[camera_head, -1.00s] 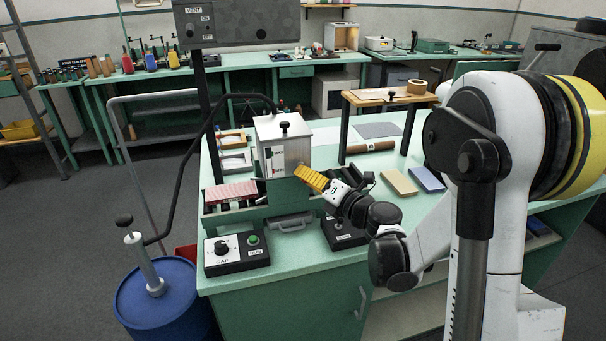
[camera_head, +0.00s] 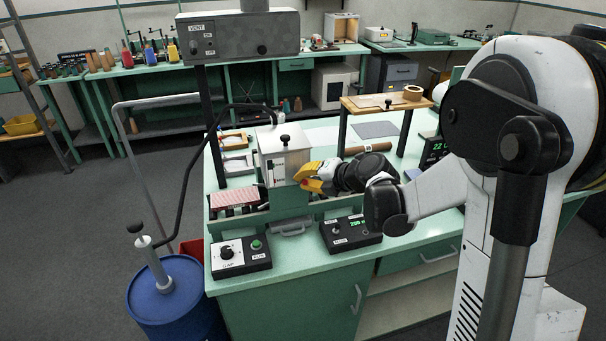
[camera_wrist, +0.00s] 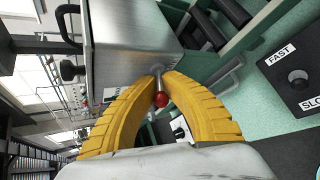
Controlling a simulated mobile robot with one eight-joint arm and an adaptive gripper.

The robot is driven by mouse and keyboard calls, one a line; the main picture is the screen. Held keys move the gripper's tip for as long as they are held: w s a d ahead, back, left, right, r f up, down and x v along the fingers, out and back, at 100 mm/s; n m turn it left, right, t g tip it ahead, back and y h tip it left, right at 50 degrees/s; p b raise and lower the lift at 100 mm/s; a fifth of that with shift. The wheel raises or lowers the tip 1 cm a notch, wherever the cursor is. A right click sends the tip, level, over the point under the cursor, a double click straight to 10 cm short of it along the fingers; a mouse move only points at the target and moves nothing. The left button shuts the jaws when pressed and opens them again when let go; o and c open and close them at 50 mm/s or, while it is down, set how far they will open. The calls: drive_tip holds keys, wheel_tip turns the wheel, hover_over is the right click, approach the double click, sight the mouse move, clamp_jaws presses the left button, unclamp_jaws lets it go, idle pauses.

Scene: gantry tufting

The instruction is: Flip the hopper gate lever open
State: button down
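The hopper is a pale metal box (camera_head: 285,160) with a black knob on top, standing on the green machine on the bench. The gate lever (camera_wrist: 161,99) is a short metal rod with a red ball end, sticking out from the hopper's lower side in the wrist view. My gripper (camera_head: 300,181) has yellow ribbed fingers and is at the hopper's lower right. In the wrist view my gripper (camera_wrist: 159,76) has one finger on each side of the lever. A gap shows between the fingers around the red ball. Whether the tips touch the rod is unclear.
A gap control box (camera_head: 238,257) and a second control box (camera_head: 351,233) sit at the bench front. A pink ribbed block (camera_head: 233,195) lies left of the hopper. A small wooden stand (camera_head: 375,102) is behind right. A blue drum (camera_head: 178,300) with a hose stands at left.

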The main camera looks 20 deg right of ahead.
drive_tip(key=shift+g, duration=0.4)
drive_tip(key=c, duration=1.4)
unclamp_jaws()
drive_tip(key=shift+a, duration=0.1)
drive_tip(key=shift+c, duration=0.2)
drive_tip(key=v, duration=1.2)
drive_tip(key=shift+r, duration=0.1)
